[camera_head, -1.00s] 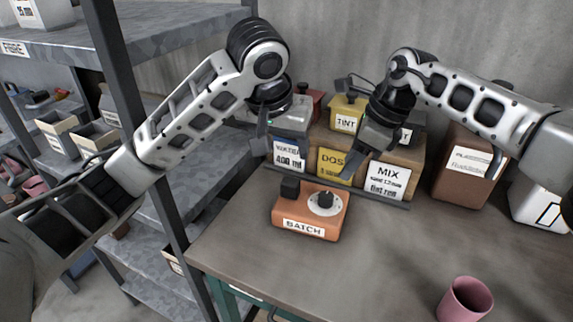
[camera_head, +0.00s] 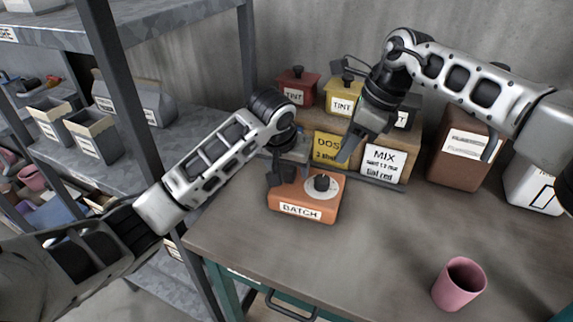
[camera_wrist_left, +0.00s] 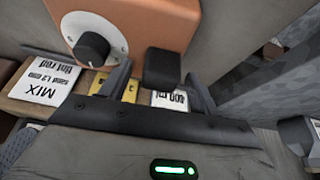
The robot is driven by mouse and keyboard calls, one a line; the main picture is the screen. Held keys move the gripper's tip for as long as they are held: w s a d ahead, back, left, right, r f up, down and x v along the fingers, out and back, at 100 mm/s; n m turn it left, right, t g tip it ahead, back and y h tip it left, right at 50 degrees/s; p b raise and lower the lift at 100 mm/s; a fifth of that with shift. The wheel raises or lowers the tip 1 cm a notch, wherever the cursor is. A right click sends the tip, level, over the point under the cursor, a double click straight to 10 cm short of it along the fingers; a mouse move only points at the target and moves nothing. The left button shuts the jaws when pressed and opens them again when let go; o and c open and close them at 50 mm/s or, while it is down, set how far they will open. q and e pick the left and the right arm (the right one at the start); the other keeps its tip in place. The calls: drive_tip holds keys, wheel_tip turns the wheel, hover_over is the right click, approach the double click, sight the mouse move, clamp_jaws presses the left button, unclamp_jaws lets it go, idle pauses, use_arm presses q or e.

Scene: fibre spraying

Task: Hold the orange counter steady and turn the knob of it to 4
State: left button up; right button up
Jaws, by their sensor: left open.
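The orange counter (camera_head: 306,210), labelled BATCH, sits on the table with a round black knob (camera_head: 321,183) on a pale dial. The dial's markings are too small to read. In the left wrist view the knob (camera_wrist_left: 93,48) is at upper left, and a black block (camera_wrist_left: 162,68) projects from the counter. My left gripper (camera_head: 283,179) is at the counter's back left corner. In the wrist view its open fingers (camera_wrist_left: 158,92) stand either side of the black block, apart from it. My right gripper (camera_head: 350,148) hangs behind and above the counter, away from the knob; its opening is unclear.
Behind the counter are a yellow DOS-labelled box (camera_head: 330,147), a white MIX label (camera_head: 384,163), a red pot (camera_head: 297,86) and a yellow TINT pot (camera_head: 344,95). A pink cup (camera_head: 459,284) stands front right. The middle right tabletop is clear. Shelves (camera_head: 150,150) border the left.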

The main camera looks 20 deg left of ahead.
use_arm(q)
drive_tip(key=c, duration=1.3)
clamp_jaws()
use_arm(e)
drive_tip(key=o, duration=0.3)
drive_tip(key=shift+o, duration=0.2)
drive_tip(key=y, duration=0.5)
approach(324, 179)
drive_tip(key=x, duration=0.9)
drive_tip(key=c, duration=1)
